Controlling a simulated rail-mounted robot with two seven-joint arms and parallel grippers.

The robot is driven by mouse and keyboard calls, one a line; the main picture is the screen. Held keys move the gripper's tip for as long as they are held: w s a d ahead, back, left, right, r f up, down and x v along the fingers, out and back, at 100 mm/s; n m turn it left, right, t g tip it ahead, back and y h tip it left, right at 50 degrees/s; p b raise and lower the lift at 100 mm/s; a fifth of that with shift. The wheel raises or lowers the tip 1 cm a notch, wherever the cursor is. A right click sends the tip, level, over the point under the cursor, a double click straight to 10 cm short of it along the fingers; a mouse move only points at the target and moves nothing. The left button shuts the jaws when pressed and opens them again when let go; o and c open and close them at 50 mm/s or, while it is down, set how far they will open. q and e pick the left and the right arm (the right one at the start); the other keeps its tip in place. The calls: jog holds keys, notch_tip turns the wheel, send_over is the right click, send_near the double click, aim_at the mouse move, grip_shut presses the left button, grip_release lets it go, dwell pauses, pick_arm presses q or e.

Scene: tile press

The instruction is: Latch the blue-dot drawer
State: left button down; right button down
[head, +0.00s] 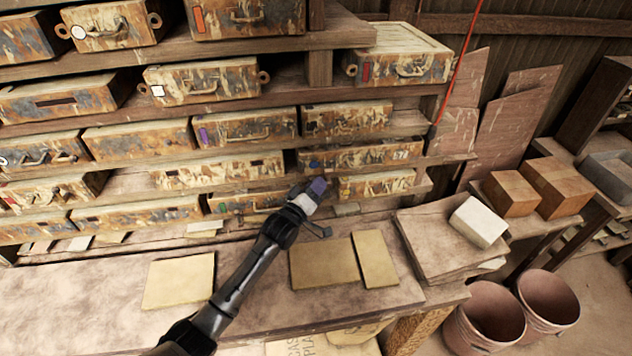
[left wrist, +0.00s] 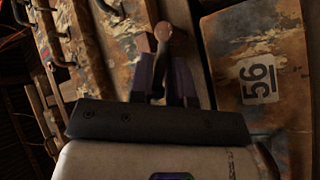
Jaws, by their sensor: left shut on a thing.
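The drawer with the blue dot (head: 315,163) has a rust-stained, peeling front (head: 365,157) and sits in the right part of the rack. My left gripper (head: 318,186) is just below the blue dot, at the drawer fronts. In the left wrist view its purple fingers (left wrist: 164,82) are shut on a brown lever with a round knob (left wrist: 164,32). The knob stands out past the fingertips. Which drawer the lever belongs to is hard to tell, as my gripper covers part of it. My right gripper is not in view.
A drawer with a yellow dot (head: 375,185) lies directly below. In the left wrist view a stained front bears a "56" label (left wrist: 259,80). The bench (head: 90,300) holds flat tan tiles (head: 325,263); a pale block (head: 478,222) and two buckets (head: 548,300) are at the right.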

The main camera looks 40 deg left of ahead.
pick_arm(q)
jog(key=shift+r, duration=0.1)
jog(key=c, duration=1.2)
grip_release()
jog(key=shift+s, duration=0.15)
jog(key=s+d+f, duration=0.1)
jog(key=s+f, duration=0.1)
jog(key=s, duration=1.1)
jog(key=shift+s+d, duration=0.15)
jog(key=shift+d, duration=0.1)
jog(key=shift+f, duration=0.1)
